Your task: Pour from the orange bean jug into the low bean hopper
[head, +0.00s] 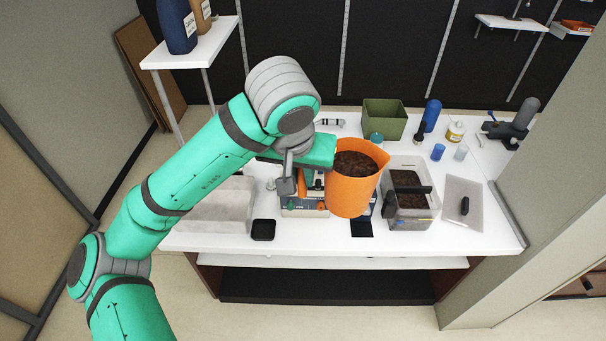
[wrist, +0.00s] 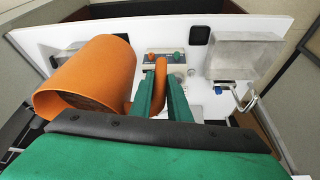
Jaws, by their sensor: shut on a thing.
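The orange bean jug (head: 352,192) is held up over the counter, close to upright, with dark beans visible inside near its top. My gripper (wrist: 163,92) is shut on the jug's handle (wrist: 160,76); the jug's body (wrist: 88,80) fills the left of the wrist view.
A clear bin (head: 425,216) with dark contents and a black bar stands right of the jug. A green box (head: 384,117), bottles and cups stand at the back. A black square dish (head: 263,230) lies near the front edge.

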